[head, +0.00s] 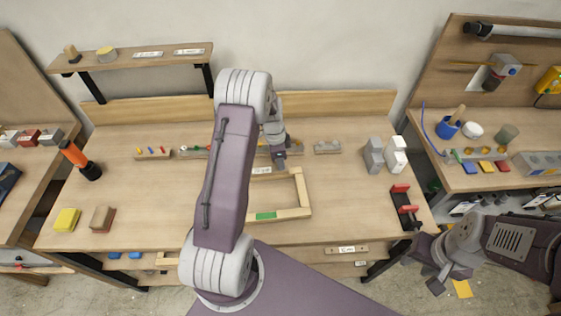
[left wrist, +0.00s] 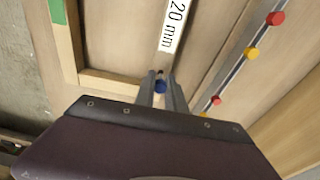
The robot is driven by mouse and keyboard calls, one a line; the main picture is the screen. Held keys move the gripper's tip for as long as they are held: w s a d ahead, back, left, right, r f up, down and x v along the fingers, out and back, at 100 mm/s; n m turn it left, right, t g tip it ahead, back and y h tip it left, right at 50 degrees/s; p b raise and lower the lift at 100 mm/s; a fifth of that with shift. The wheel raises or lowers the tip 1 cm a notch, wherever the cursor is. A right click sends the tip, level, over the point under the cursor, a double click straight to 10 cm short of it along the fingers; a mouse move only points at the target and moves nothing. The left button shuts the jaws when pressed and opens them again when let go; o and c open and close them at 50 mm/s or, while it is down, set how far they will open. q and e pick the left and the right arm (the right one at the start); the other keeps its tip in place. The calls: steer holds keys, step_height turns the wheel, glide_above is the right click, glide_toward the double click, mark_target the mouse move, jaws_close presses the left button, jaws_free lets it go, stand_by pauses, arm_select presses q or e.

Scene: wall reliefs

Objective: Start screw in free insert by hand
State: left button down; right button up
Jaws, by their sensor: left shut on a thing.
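My left gripper (head: 280,160) is over the middle of the bench, at the back edge of a wooden frame (head: 304,190). Its wrist view shows the two fingers (left wrist: 161,88) close together around a small blue-headed screw (left wrist: 160,86). A metal rail (left wrist: 236,72) runs beside the fingers and carries several red and yellow screw heads (left wrist: 252,53). A label reading 20 mm (left wrist: 174,22) lies beyond the fingers. I cannot make out a free insert. My right gripper (head: 434,274) hangs low at the right, off the bench front; its jaws are unclear.
A block with coloured pegs (head: 151,154) stands at the back left. Grey and white blocks (head: 396,156) and a black-and-red holder (head: 404,207) are at the right. A yellow block (head: 67,220) sits front left. The bench between is mostly clear.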

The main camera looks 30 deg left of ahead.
arm_select(q)
steer(key=shift+f+b, duration=0.55)
steer(key=shift+f, duration=0.05)
stand_by(0.3)
steer(key=c, duration=1.3)
jaws_free()
steer(key=shift+r, duration=0.1)
steer(key=r, duration=0.6)
steer(key=a+r+b, duration=0.1)
steer(key=r, duration=0.2)
steer(key=shift+s, duration=0.3)
